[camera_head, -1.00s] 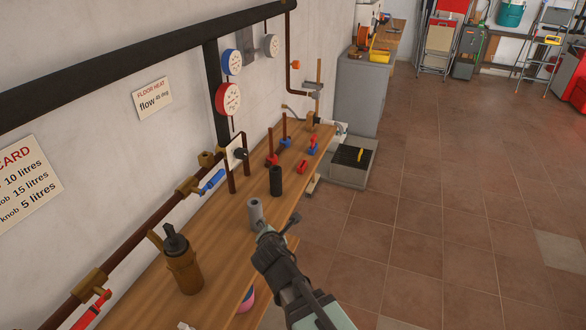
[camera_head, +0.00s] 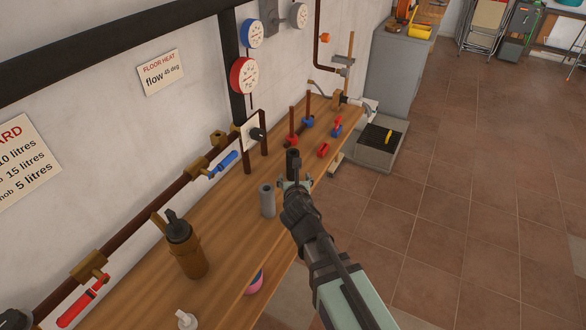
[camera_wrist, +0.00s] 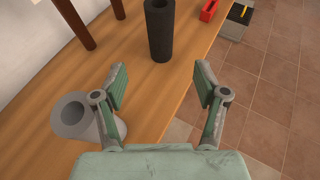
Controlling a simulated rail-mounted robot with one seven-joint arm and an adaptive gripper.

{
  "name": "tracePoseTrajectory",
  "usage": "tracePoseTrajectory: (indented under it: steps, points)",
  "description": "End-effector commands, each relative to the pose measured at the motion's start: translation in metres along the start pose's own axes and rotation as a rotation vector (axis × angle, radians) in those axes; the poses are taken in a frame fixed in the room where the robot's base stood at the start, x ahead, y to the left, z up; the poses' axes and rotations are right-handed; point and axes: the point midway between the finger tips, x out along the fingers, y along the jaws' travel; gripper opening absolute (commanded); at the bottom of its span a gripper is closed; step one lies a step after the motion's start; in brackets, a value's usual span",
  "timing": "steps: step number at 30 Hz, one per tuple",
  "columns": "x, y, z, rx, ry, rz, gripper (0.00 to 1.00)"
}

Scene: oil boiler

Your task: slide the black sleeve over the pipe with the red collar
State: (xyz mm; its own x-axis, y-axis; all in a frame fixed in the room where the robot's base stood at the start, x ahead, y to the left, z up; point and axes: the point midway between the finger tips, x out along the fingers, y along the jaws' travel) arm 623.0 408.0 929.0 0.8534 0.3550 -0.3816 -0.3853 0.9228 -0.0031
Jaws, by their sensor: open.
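The black sleeve (camera_head: 292,160) stands upright on the wooden bench, its lower part hidden by my gripper in the head view. In the wrist view the black sleeve (camera_wrist: 160,32) is ahead of my fingertips, midway between them and apart from them. My gripper (camera_wrist: 160,80) is open and empty; it also shows in the head view (camera_head: 294,183).
A grey sleeve (camera_head: 267,201) stands close by the left finger in the wrist view (camera_wrist: 80,116). A panel on brown posts (camera_head: 251,134) stands by the wall. A red block (camera_head: 323,150) lies beyond the black sleeve. A brown oil can (camera_head: 186,250) is nearer.

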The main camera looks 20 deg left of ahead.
Motion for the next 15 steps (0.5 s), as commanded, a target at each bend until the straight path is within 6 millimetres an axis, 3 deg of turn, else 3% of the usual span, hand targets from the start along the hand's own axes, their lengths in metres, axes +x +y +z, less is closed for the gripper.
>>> tracePoseTrajectory:
  steps: [1,9,15]
  points:
    - [0.015,0.001,0.003,0.000,0.001,-0.002,0.72]
    - [0.068,0.001,0.002,0.002,0.002,-0.002,0.72]
    - [0.093,0.000,0.001,0.003,0.001,-0.002,0.72]
